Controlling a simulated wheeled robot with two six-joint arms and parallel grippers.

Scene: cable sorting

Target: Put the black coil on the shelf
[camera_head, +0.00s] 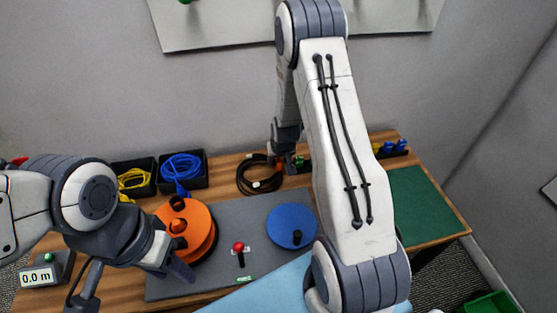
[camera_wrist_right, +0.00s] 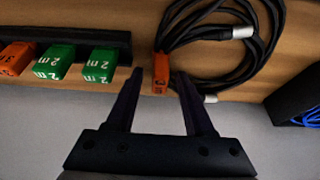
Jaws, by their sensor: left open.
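The black coil (camera_head: 243,180) lies on the wooden table near its back edge. In the right wrist view the black coil (camera_wrist_right: 172,35) is a loop of black cable with pale bands and an orange end tag (camera_wrist_right: 161,68). My right gripper (camera_wrist_right: 159,74) is open, with the tag between and just beyond its fingertips and gaps on both sides. In the head view my right arm partly covers that spot. My left gripper (camera_head: 180,268) is open and empty above the front left of the table. A pale panel or shelf (camera_head: 220,32) is on the back wall; its kind is unclear.
Black bins hold a yellow cable (camera_head: 133,180) and a blue cable (camera_head: 181,167). An orange reel (camera_head: 203,230), a blue disc (camera_head: 291,222) and a red-knobbed lever (camera_head: 239,248) are on the grey mat. Orange and green tagged blocks (camera_wrist_right: 60,62) stand beside the coil. A green mat (camera_head: 420,205) is clear.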

